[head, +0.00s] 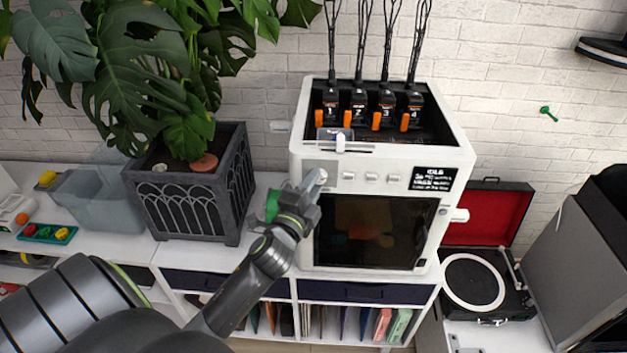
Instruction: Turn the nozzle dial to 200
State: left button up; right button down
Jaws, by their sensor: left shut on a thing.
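The white printer (455,160) stands on the shelf top, with a row of small white dials on its front panel. Three dials show plainly to the right of my gripper: one (348,177), a second (372,178) and a third (394,179). My left gripper (314,180) is at the left end of this row, shut on a dial there that its fingers mostly hide. The dial's setting cannot be read. A small dark display (432,179) with white text sits at the right of the panel; its text is too small to read surely. My right gripper is not in view.
A dark planter (190,205) with a large leafy plant stands left of the printer, close to my left arm. Numbered black units (355,110) with cables sit in the printer's top. A red-lidded record player (475,280) is at the right. The printer's dark door (370,235) is shut.

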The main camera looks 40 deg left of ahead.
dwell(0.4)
pick_arm(q)
jog(key=o, duration=1)
jog(key=shift+c, duration=0.2)
jog(key=b+v, duration=0.5)
jog(key=v, duration=1.2)
jog(key=shift+s+b, duration=0.2)
jog(key=shift+b, duration=0.1)
